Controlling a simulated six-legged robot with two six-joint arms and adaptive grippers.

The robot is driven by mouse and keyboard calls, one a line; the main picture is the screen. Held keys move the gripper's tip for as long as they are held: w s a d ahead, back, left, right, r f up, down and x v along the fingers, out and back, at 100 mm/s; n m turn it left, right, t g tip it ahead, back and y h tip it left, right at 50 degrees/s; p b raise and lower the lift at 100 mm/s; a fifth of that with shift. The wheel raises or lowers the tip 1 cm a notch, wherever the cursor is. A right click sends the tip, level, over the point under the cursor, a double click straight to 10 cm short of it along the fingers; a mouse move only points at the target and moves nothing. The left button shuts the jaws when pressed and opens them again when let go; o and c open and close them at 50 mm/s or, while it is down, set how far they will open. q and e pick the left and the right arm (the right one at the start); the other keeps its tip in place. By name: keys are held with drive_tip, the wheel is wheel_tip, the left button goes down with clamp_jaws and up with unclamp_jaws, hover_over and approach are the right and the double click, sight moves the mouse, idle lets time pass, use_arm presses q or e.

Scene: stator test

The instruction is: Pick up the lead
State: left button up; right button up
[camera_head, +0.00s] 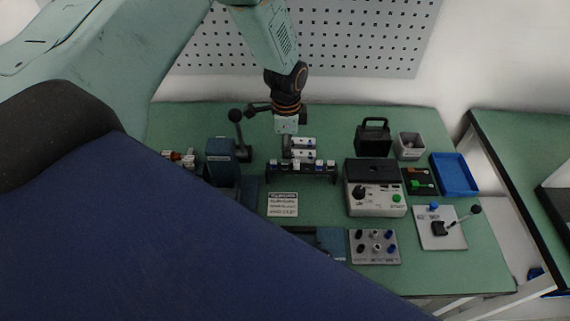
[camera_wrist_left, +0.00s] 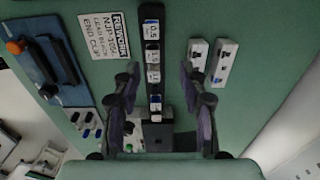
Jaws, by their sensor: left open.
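I cannot tell for certain which thing is the lead. A black rack (camera_head: 318,177) stands on the green bench and holds several small pieces with white and blue labels; in the left wrist view the rack (camera_wrist_left: 156,75) lies between my fingers. Two white blocks with dark spots (camera_head: 305,153) lie just behind the rack, and they show to the right of my fingers in the wrist view (camera_wrist_left: 225,62). My left gripper (camera_head: 289,152) is above the rack's left part, fingers pointing down. Its fingers are apart (camera_wrist_left: 160,72), with nothing visibly held. My right gripper is not shown.
A printed sign (camera_head: 283,204) lies in front of the rack. A blue lever fixture (camera_head: 221,151) stands to its left. A grey control box (camera_head: 376,199), black case (camera_head: 373,138), grey bin (camera_head: 409,147), blue tray (camera_head: 456,175) and joystick plate (camera_head: 438,228) fill the right side.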

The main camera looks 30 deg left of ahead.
use_arm(q)
drive_tip(key=r+b, duration=0.2)
drive_tip(key=d+b, duration=0.1)
drive_tip(key=shift+s+r, duration=0.4)
drive_tip(key=shift+a+f+p, duration=0.15)
drive_tip(key=shift+f, duration=1.05)
drive_tip(key=shift+a+f+p, duration=0.15)
drive_tip(key=shift+a+f, duration=0.05)
drive_tip(key=shift+f, duration=1.05)
drive_tip(key=shift+a+f+p, duration=0.15)
drive_tip(key=shift+f, duration=1.05)
drive_tip(key=shift+c, duration=0.4)
clamp_jaws()
wheel_tip(320, 180, up, 10)
